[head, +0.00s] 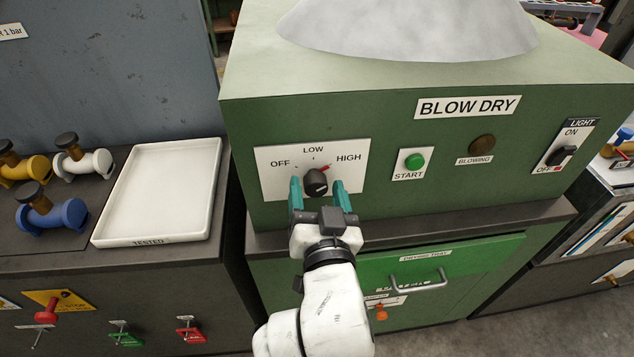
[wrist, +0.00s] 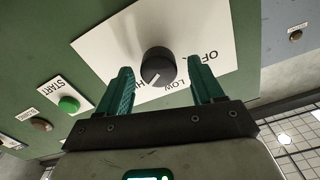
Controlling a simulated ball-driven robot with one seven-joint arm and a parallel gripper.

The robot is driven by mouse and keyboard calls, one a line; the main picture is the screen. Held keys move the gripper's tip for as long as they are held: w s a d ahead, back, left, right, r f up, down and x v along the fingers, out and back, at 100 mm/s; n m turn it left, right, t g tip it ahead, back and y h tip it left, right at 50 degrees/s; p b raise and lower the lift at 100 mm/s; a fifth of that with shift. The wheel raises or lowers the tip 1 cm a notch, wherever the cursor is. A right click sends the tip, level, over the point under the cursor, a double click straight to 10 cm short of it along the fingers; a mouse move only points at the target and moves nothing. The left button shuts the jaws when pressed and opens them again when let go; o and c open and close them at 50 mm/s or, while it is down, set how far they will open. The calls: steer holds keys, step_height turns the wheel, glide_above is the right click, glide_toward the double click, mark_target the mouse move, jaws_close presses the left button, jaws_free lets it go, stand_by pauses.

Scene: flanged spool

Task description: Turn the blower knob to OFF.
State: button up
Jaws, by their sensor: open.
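The blower knob (head: 316,184) is a dark round knob on a white plate marked OFF, LOW and HIGH, on the front of the green BLOW DRY cabinet. Its pointer is turned up and right, toward HIGH. In the wrist view the knob (wrist: 157,66) shows a white line aimed toward the HIGH lettering, which is partly hidden by a finger. My gripper (head: 317,183) is open in front of the plate, one teal finger on each side of the knob. In the wrist view the fingers (wrist: 162,78) stand apart from the knob, with gaps on both sides.
Right of the plate are a green START button (head: 414,161), a brown BLOWING lamp (head: 482,149) and a LIGHT switch (head: 562,155). A drawer with a metal handle (head: 419,284) lies below. A white TESTED tray (head: 160,190) and several coloured valves stand at the left.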

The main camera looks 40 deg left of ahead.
steer(key=shift+x, duration=0.8)
steer(key=shift+c, duration=0.2)
steer(key=c, duration=1)
